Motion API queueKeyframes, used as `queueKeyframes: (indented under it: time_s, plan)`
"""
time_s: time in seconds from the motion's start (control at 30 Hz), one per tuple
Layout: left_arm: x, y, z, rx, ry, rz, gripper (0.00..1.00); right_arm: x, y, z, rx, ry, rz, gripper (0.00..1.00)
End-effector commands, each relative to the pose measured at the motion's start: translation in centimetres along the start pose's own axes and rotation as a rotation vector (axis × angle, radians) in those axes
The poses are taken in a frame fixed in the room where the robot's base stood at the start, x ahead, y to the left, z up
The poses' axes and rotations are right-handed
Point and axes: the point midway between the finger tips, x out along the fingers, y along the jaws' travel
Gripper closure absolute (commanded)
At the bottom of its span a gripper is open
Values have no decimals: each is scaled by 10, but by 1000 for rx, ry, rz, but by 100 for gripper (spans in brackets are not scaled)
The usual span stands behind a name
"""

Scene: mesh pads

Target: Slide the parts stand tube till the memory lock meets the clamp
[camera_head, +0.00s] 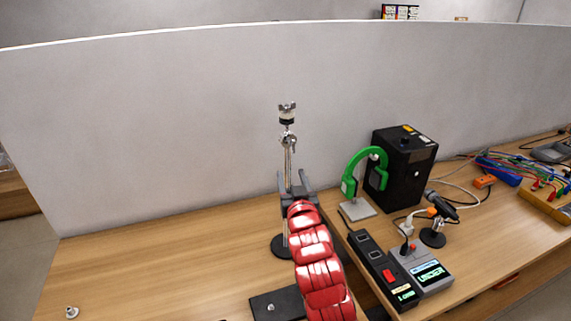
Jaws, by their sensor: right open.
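The parts stand is a thin upright chrome tube (289,160) on a round black base (277,246). A metal fitting with a wing-like part (288,141) sits on the upper tube, and a black and chrome piece (287,113) tops it. I cannot tell which fitting is the memory lock and which is the clamp. My right gripper (293,182) is open, its dark fingers on either side of the tube below the upper fittings. My red right arm hides part of the lower tube and base. My left gripper is not in view.
A green clamp-shaped tool (353,172) and a black box (405,165) stand to the right. A dark power strip (380,270), a grey meter (422,268) and a small black stand (433,237) are nearer. A dark plate (272,305) lies in front. The left tabletop is mostly clear.

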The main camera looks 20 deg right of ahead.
Motion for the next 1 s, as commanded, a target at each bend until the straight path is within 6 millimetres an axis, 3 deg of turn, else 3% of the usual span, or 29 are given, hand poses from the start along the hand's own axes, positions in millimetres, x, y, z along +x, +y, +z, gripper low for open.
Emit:
queueKeyframes:
  time_s: [0.03,0.3,0.5,0.7,1.0]
  plan:
    - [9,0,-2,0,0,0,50,10,0,-6,0,-2,0,44]
    - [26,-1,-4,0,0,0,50,57,0,-5,0,-2,1,44]
    - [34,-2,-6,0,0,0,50,82,-1,-5,1,0,-1,44]
    - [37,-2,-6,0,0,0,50,94,0,-3,0,0,-1,44]
    - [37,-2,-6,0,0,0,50,96,0,-2,0,2,-1,44]
